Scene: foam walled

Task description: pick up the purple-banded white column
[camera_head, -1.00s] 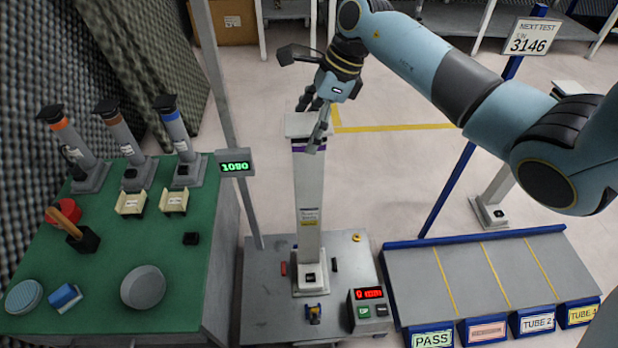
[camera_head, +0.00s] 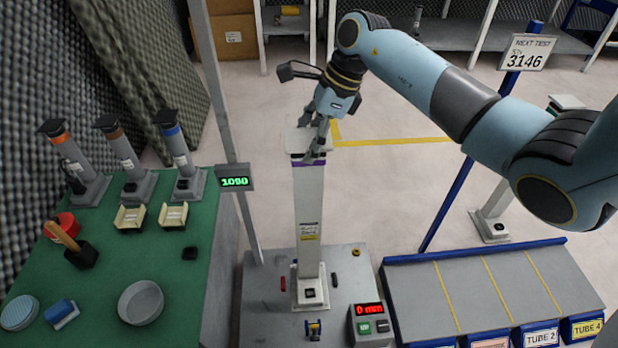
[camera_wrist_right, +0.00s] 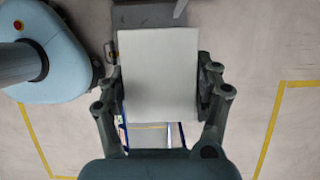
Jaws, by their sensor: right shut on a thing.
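The purple-banded white column (camera_head: 308,205) stands upright on the grey platform, with a purple band near its top and a label lower down. My right gripper (camera_head: 314,145) is at the column's top, coming down from above, and is shut on it. In the right wrist view the column's pale square top (camera_wrist_right: 160,75) sits between the two fingers of my right gripper (camera_wrist_right: 160,90), one finger along each side. The column's base appears to rest on the platform. My left gripper is not in view.
A grey platform (camera_head: 262,310) carries a red-display box (camera_head: 368,322) and small parts. A green table (camera_head: 195,265) at left holds three dark-capped posts and dishes. A blue-edged sloped rack (camera_head: 430,285) lies to the right. A grey pole (camera_head: 215,95) with a 1090 display stands close left of the column.

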